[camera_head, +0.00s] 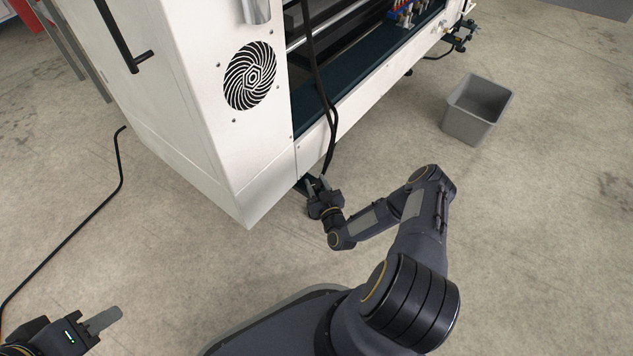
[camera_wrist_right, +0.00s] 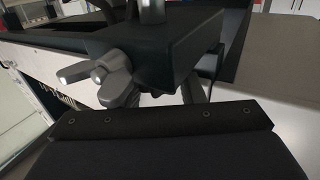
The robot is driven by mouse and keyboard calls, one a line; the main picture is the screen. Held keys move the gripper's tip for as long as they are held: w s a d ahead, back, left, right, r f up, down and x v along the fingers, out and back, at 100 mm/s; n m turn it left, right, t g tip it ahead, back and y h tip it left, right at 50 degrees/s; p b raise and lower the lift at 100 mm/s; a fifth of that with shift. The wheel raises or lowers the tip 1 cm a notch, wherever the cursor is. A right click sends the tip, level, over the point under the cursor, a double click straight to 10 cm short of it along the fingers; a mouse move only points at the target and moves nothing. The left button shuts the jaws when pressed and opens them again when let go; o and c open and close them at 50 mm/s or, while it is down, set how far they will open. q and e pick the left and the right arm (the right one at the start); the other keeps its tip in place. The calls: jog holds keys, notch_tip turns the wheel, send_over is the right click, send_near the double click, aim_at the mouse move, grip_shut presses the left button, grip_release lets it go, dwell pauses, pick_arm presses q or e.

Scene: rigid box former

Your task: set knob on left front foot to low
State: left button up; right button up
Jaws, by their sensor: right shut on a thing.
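The left front foot of the white machine (camera_head: 225,120) is at its near bottom corner, mostly hidden behind my right gripper. My right gripper (camera_head: 318,183) is low at this corner, its fingers pointing at the foot. In the right wrist view, a dark block (camera_wrist_right: 160,45) with a grey lobed knob (camera_wrist_right: 110,85) shows just beyond the gripper body. The gripper appears shut on this knob. The knob's setting and any low mark cannot be read. My left gripper (camera_head: 105,322) is at the bottom left, above the floor and away from the machine; its finger gap cannot be made out.
Black cables (camera_head: 325,110) hang down the machine's front close to my right gripper. A grey bin (camera_head: 477,110) stands on the floor at the right. Another black cable (camera_head: 75,225) lies on the floor at the left. The floor between is clear.

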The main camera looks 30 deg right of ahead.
jog(key=m+g+h, duration=0.1)
jog(key=m+h, duration=0.1)
jog(key=h, duration=0.1)
jog(key=m+g+h+p, duration=0.1)
jog(key=m+h, duration=0.1)
jog(key=h, duration=0.1)
jog(key=shift+a+m+h, duration=0.15)
jog(key=shift+m+h, duration=0.15)
jog(key=shift+m+g+h+p, duration=0.45)
jog(key=shift+m+g+h, duration=1.55)
jog(key=shift+g+h, duration=0.3)
jog(key=shift+d+h, duration=0.2)
jog(key=shift+h, duration=0.1)
jog(key=o, duration=1)
